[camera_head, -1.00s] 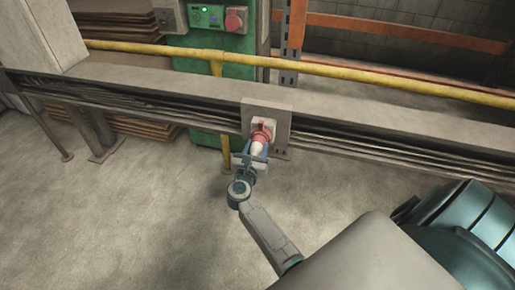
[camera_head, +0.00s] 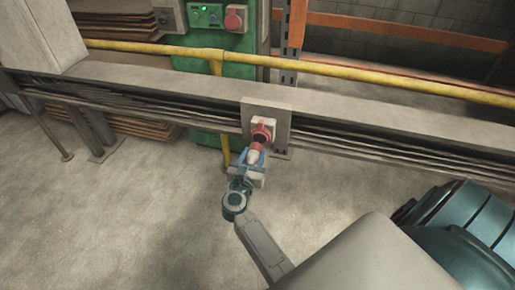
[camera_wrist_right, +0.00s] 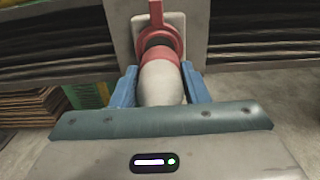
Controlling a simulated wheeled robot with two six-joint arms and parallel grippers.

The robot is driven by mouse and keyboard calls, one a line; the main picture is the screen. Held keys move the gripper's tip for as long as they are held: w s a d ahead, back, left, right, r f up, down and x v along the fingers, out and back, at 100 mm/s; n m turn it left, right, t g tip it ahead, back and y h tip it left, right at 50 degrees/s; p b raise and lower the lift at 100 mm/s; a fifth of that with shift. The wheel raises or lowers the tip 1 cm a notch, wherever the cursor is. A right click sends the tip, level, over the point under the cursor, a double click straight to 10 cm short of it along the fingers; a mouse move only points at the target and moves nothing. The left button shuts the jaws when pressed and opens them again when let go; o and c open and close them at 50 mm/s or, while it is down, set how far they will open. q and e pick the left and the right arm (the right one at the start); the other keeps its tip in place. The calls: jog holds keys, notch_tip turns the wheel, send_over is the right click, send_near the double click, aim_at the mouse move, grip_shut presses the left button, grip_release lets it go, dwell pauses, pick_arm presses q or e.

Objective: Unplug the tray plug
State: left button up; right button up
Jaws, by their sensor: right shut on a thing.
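The tray plug (camera_head: 253,154) has a white body and a red front collar. My right gripper (camera_head: 255,158) is shut on its white body, with one blue finger on each side. The red socket (camera_head: 262,127) sits on a pale plate on the tray's bracket, and its dark opening shows in the head view. The plug's red end points at the socket and stands a little apart from it. In the right wrist view the plug (camera_wrist_right: 160,84) lies between the fingers, below the socket (camera_wrist_right: 157,14). My left gripper is not in view.
The grey cable tray (camera_head: 390,125) runs across the view with dark cables below it. A yellow rail (camera_head: 350,72) passes behind it. A green control box (camera_head: 210,60) stands behind. The floor in front is clear.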

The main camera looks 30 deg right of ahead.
jog(key=shift+s+a, duration=0.35)
jog(key=shift+a, duration=0.1)
jog(key=shift+d, duration=0.1)
jog(key=shift+x, duration=1.15)
jog(key=shift+w+d, duration=0.4)
jog(key=shift+w, duration=0.05)
jog(key=shift+s, duration=0.1)
